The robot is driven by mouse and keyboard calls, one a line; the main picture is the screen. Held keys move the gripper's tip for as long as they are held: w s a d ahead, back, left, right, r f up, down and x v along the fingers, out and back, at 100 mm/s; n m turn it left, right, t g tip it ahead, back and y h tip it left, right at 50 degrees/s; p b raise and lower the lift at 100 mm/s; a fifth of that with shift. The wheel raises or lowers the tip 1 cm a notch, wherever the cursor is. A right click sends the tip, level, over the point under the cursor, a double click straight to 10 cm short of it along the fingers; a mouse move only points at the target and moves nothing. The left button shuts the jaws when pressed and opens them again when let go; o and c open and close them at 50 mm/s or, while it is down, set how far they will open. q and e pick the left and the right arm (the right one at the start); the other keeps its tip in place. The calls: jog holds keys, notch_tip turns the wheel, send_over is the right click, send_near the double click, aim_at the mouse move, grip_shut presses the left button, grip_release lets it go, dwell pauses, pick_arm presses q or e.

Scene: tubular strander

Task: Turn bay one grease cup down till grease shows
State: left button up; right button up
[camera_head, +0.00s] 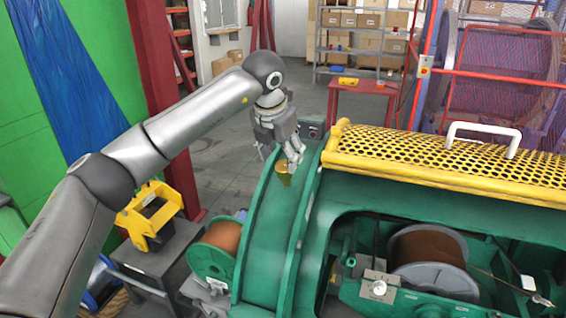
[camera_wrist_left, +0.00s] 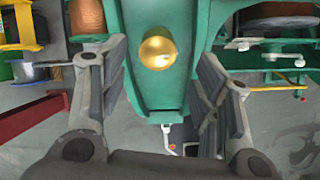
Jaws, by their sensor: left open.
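The bay one grease cup, a small brass cup (camera_head: 283,169), sits on top of the green curved housing (camera_head: 268,225) in the head view. In the left wrist view the round brass top of the cup (camera_wrist_left: 157,53) lies between and beyond my open fingers, touching neither that I can see. My left gripper (camera_head: 291,157) is just above and beside the cup, pointing down, and holds nothing. It also shows in the left wrist view (camera_wrist_left: 160,85). I cannot make out any grease at the cup. My right gripper is not in view.
A yellow perforated guard (camera_head: 430,160) with a white handle (camera_head: 483,135) lies right of the housing. A copper wire spool (camera_head: 428,248) sits in the open bay below it. A yellow holder (camera_head: 150,214) stands at left; a red table (camera_head: 362,100) is behind.

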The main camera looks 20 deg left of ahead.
aim_at(283, 165)
pick_arm(q)
jog(key=x, duration=0.2)
jog(key=p+x, duration=0.1)
jog(key=x, duration=0.1)
jog(key=shift+w+a+f, duration=0.2)
jog(key=shift+w+d+f, duration=0.1)
jog(key=shift+w+f, duration=0.05)
jog(key=shift+f, duration=0.45)
jog(key=c, duration=1)
jog(key=shift+c, duration=0.2)
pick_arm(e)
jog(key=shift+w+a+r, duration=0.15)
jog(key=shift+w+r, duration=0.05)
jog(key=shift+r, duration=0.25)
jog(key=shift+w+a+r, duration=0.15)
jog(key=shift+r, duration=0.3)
pick_arm(q)
jog(key=shift+m, duration=0.3)
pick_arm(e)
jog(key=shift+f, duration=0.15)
